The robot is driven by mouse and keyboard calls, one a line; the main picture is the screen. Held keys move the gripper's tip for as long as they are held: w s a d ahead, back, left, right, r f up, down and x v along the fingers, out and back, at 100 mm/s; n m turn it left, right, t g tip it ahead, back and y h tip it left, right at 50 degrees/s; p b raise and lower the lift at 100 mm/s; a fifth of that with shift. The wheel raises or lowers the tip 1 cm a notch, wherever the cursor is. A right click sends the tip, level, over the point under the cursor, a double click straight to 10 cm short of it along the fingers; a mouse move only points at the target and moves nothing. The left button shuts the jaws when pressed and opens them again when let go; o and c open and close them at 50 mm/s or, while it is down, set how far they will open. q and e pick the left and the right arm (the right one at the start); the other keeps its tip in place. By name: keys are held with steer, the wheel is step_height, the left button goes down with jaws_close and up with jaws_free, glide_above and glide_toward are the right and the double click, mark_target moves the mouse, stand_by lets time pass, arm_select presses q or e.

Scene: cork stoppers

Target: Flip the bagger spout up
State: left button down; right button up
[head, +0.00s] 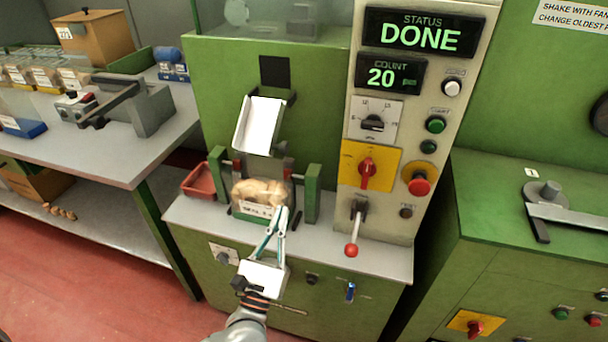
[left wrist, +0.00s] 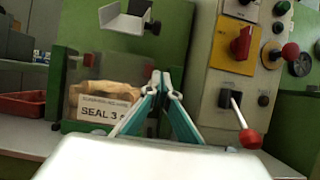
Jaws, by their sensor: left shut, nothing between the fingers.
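The bagger spout is a white channel (head: 259,126) on the front of the green machine, above the bag; it is tilted steeply upward. In the left wrist view the spout (left wrist: 122,20) shows at the top, well above my fingers. A clear bag of corks (head: 258,192) with a white label sits below it between green posts; it also shows in the left wrist view (left wrist: 104,98). My left gripper (head: 283,210) is shut and empty, in front of the bag's lower right side. Whether it touches the bag I cannot tell. My right gripper is not in view.
The control panel shows DONE (head: 419,35) and count 20. A red-knobbed lever (head: 352,248) stands right of my gripper. A red tray (head: 199,181) lies left of the bag. A sealer (head: 125,100) stands on the left bench (head: 120,165).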

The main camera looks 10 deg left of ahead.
arm_select(q)
steer(key=shift+w+a+n+y, duration=0.1)
steer(key=shift+w+n+y, duration=0.15)
steer(key=shift+n+y, duration=0.65)
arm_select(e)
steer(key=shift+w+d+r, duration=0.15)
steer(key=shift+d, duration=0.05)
arm_select(q)
steer(key=shift+w+n+h, duration=0.1)
steer(key=shift+n+h, duration=0.2)
steer(key=w+r+p, duration=0.2)
steer(key=w+r, duration=0.5)
steer(key=r, duration=0.1)
steer(key=shift+w+a+r, duration=0.15)
steer(key=shift+w+a, duration=0.1)
steer(key=shift+w, duration=0.15)
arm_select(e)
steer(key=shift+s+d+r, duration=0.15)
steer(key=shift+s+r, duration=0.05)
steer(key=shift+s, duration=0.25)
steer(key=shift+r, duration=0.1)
